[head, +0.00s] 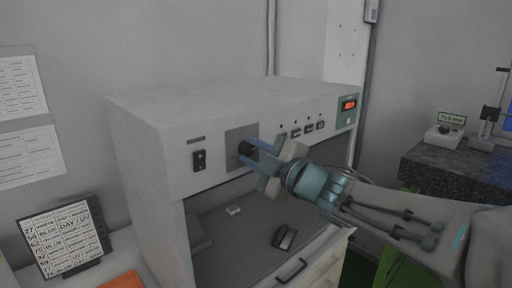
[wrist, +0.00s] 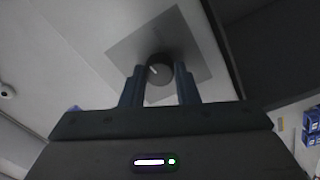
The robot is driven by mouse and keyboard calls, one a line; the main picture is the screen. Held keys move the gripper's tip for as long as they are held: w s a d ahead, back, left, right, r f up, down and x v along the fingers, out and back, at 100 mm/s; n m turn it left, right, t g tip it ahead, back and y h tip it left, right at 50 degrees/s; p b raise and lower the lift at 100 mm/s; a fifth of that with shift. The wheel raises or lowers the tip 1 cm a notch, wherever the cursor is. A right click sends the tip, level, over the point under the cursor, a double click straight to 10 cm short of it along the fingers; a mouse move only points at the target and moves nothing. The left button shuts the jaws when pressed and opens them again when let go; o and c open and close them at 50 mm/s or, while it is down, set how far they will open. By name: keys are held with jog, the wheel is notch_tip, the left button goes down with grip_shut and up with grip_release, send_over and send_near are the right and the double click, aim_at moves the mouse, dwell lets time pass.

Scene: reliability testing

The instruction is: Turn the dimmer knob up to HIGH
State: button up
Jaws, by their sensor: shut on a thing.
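The dimmer knob (head: 245,148) is a dark round knob on a grey square plate (head: 232,162) on the front panel of a white light booth (head: 160,148). In the wrist view the knob (wrist: 160,69) shows a pale pointer line toward its upper left. My gripper (head: 250,152) reaches the panel from the right. Its two blue fingers are shut on the knob, one on each side, as the wrist view (wrist: 160,84) also shows. Scale markings, including HIGH, cannot be read on the plate.
A black rocker switch (head: 199,160) is left of the plate. Several small buttons (head: 308,128) and a red display (head: 348,105) are to the right. A dark object (head: 285,237) lies inside the open booth. A printed sign (head: 65,238) stands at left, and a dark stone-topped table (head: 450,165) at right.

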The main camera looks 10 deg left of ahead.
jog(key=m+p, duration=0.1)
jog(key=m, duration=0.2)
jog(key=shift+m+p, duration=0.4)
jog(key=shift+m+h+p, duration=0.3)
jog(key=shift+m+p, duration=0.7)
jog(key=shift+m, duration=0.9)
jog(key=shift+f, duration=0.1)
jog(key=o, duration=1)
jog(key=shift+c, duration=0.2)
jog(key=b+v, duration=0.1)
jog(key=v, duration=1.2)
jog(key=shift+s+d, duration=0.3)
jog(key=shift+f, duration=0.15)
